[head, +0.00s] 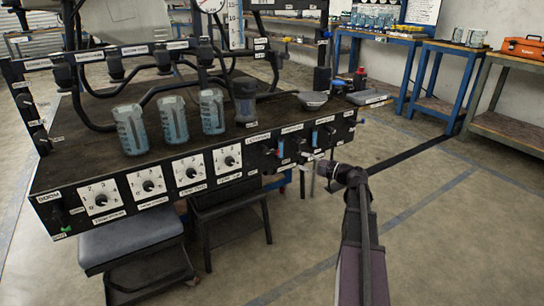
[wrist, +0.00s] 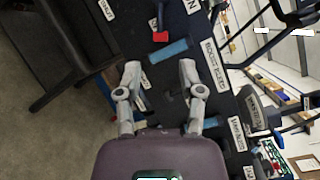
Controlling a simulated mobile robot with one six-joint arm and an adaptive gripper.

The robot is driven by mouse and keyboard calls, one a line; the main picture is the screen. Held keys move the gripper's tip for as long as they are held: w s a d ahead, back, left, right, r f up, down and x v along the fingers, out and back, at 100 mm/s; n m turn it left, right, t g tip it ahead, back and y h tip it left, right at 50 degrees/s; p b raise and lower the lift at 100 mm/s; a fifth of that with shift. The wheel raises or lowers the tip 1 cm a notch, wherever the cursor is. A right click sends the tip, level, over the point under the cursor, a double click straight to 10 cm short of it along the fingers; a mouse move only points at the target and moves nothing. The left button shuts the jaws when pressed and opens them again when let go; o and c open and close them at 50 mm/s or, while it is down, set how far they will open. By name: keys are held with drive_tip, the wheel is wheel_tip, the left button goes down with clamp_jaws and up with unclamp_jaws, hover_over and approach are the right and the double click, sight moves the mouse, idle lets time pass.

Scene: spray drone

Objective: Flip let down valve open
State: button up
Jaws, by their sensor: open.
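The black bench front panel (head: 160,180) carries several small valves with labels. I cannot read which one is the let down valve. In the head view a blue valve handle (head: 281,148) and another blue handle (head: 314,138) show near my gripper (head: 314,163), which is at the panel's right part. In the wrist view my gripper (wrist: 160,72) is open, its two grey fingers apart in front of the panel. A blue handle (wrist: 168,51) lies just beyond the fingertips, and a red handle (wrist: 160,36) is farther. A dark part between the fingers is hard to make out.
Several cups (head: 172,120) stand on the bench top, with dials (head: 148,185) on the panel's left. A dark stool (head: 228,210) and a grey stool (head: 130,238) stand below. Blue tables (head: 455,48) line the back right. Floor at the right is clear.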

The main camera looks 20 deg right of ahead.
sight(272, 151)
idle(0.3)
drive_tip(key=x, duration=1.3)
drive_tip(key=shift+w+a, duration=0.25)
drive_tip(key=shift+w, duration=0.1)
clamp_jaws()
